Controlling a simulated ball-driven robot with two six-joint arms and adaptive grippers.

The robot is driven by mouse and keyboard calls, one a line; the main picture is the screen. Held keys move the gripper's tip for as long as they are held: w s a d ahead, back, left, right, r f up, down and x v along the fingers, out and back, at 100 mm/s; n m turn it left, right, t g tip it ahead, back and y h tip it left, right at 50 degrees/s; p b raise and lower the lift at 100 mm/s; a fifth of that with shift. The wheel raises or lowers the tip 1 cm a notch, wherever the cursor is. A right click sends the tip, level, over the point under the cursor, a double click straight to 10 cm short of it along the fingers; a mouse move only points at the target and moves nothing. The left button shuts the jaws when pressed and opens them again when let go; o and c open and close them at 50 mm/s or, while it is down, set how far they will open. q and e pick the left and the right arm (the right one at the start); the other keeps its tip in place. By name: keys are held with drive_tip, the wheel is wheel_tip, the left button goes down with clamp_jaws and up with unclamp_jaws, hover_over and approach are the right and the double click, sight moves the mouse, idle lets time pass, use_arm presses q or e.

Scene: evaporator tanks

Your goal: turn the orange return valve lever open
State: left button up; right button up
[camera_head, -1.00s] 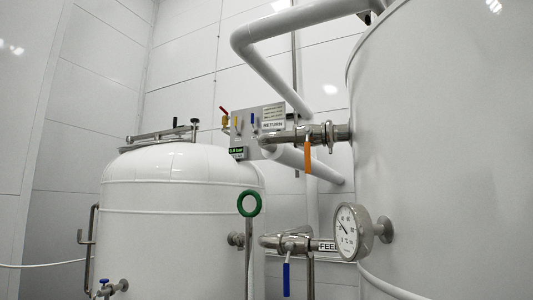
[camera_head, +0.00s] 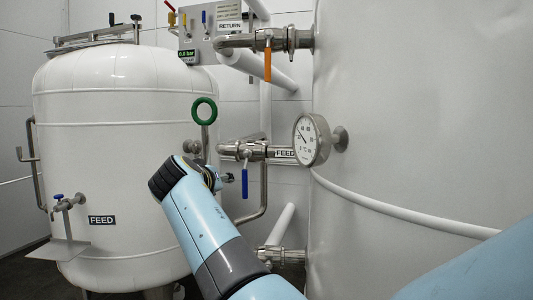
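The orange return valve lever (camera_head: 268,66) hangs straight down from the steel valve on the upper pipe (camera_head: 240,41), below the RETURN label (camera_head: 231,26). The pipe runs crosswise into the large tank at right, so the lever stands across it. A blue arm of mine, apparently the right, rises from the bottom middle. Its dark end, apparently the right gripper (camera_head: 212,178), is below and left of the lever and well apart from it. The fingers are mostly hidden behind the wrist or too small to make out. My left gripper is not in view.
A blue-levered FEED valve (camera_head: 245,180) and round gauge (camera_head: 310,140) sit below the return valve. A green ring (camera_head: 204,111) stands left of them. The white tank (camera_head: 125,150) fills the left, the large tank (camera_head: 420,110) the right. A white hose (camera_head: 400,213) crosses the right tank.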

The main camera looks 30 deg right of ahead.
wheel_tip(320, 180, up, 19)
drive_tip(key=s+d+m+h, duration=0.2)
drive_tip(key=s+m+h, duration=0.1)
drive_tip(key=m+h, duration=0.15)
drive_tip(key=m+g+h+p, duration=0.1)
drive_tip(key=m+g+h, duration=0.1)
drive_tip(key=m, duration=0.2)
approach(266, 58)
drive_tip(key=shift+y, duration=0.25)
drive_tip(key=p+x, duration=0.1)
drive_tip(key=x, duration=0.2)
drive_tip(key=p+x, duration=0.1)
drive_tip(key=x, duration=0.2)
drive_tip(key=p+x, duration=0.1)
drive_tip(key=x, duration=0.2)
drive_tip(key=shift+w+d+r, duration=0.1)
drive_tip(key=shift+d+r, duration=0.2)
drive_tip(key=shift+d, duration=0.05)
drive_tip(key=shift+w+d+f, duration=0.1)
drive_tip(key=shift+w+d, duration=0.25)
drive_tip(key=shift+d, duration=0.2)
clamp_jaws()
drive_tip(key=shift+w+f, duration=0.1)
drive_tip(key=shift+f, duration=0.05)
